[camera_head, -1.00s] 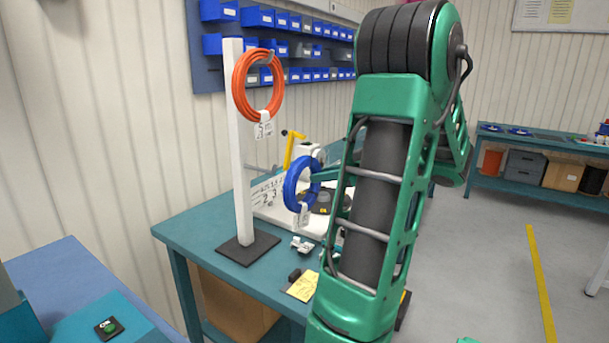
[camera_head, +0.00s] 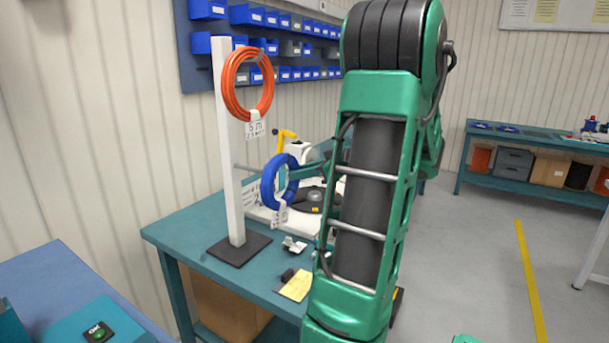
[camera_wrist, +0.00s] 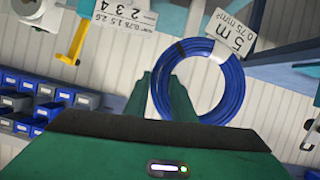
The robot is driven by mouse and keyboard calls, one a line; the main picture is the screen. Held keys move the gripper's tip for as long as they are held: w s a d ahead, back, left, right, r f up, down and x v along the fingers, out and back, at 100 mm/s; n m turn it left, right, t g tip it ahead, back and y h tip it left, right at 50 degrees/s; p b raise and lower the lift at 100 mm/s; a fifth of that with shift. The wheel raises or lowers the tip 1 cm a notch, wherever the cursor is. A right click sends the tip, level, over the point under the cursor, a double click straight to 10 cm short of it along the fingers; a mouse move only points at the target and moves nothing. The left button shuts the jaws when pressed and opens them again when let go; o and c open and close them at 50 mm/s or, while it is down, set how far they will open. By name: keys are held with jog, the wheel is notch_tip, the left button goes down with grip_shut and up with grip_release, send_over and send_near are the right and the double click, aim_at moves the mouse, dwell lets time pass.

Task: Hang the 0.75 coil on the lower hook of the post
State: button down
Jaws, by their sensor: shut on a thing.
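The blue coil (camera_head: 268,184) has a white tag that reads 5 m, 0.75 in the wrist view (camera_wrist: 237,88). My gripper (camera_head: 301,172) is shut on the coil's rim; its two green fingers show in the wrist view (camera_wrist: 163,82). The coil hangs upright in the air, right of the white post (camera_head: 229,150). The post's lower hook (camera_head: 248,169) is a thin grey rod pointing right towards the coil. Its end meets the coil's left edge in the picture; I cannot tell whether it is inside the ring.
An orange coil (camera_head: 230,88) with a tag hangs on the post's upper hook. The post's dark base (camera_head: 239,250) stands on the teal bench (camera_head: 190,232). Behind the blue coil are a yellow-handled machine (camera_head: 286,136) and a label board. Blue bins (camera_head: 208,43) line the wall.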

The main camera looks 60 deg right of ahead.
aim_at(298, 182)
jog(key=r+x, duration=0.1)
jog(key=x, duration=0.9)
jog(key=shift+w+a, duration=0.25)
dwell(0.8)
jog(key=c, duration=0.8)
grip_release()
jog(key=shift+f, duration=0.1)
jog(key=shift+o, duration=0.2)
jog(key=shift+s, duration=0.1)
jog(key=shift+s+d, duration=0.15)
jog(key=shift+s, duration=1.65)
jog(key=shift+s+d, duration=0.15)
jog(key=shift+s, duration=1.65)
jog(key=shift+s+d, duration=0.15)
jog(key=shift+s, duration=1.7)
